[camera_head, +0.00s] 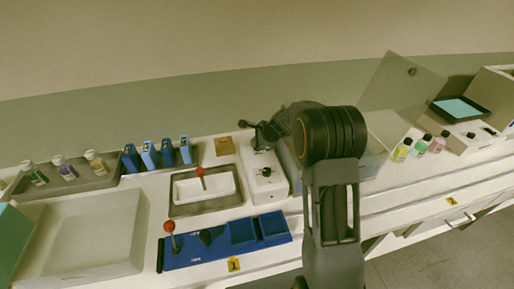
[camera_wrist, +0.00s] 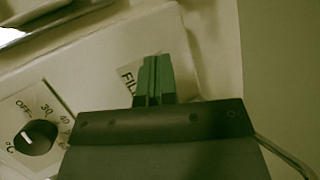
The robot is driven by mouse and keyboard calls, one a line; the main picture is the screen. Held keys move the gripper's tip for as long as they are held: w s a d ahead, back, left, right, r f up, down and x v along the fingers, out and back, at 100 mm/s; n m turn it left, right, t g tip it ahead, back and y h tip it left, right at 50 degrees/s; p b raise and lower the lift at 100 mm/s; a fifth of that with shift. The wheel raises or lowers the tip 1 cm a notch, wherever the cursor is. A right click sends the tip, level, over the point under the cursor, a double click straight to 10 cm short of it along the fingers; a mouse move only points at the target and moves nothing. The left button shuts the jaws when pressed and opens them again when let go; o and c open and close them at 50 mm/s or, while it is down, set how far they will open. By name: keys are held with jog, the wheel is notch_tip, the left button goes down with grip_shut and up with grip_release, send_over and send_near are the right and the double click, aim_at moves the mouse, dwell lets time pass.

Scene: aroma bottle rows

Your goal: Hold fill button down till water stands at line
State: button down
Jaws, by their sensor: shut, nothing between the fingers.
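A white unit with a dial (camera_head: 265,172) stands left of my arm in the head view. In the wrist view a black temperature dial (camera_wrist: 36,137), marked OFF, 30 and 40, is on its pale panel. A FILL label (camera_wrist: 128,77) is partly covered by my fingers. My gripper (camera_wrist: 152,62) is shut and empty, its fingertips over the panel beside the label. The fill button is not visible, and I cannot tell whether the fingers touch it. My gripper also shows above the unit in the head view (camera_head: 251,128). Neither the water nor its line can be made out.
A blue tray (camera_head: 205,252) is in front. Blue packs (camera_head: 149,155) and bottles (camera_head: 95,160) stand behind left. More bottles (camera_head: 420,145) stand right, near an open lid (camera_head: 400,82).

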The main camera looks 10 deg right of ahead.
jog(key=shift+r+p, duration=0.5)
jog(key=shift+r, duration=0.2)
notch_tip(320, 180, up, 5)
jog(key=p, duration=0.4)
dwell(0.6)
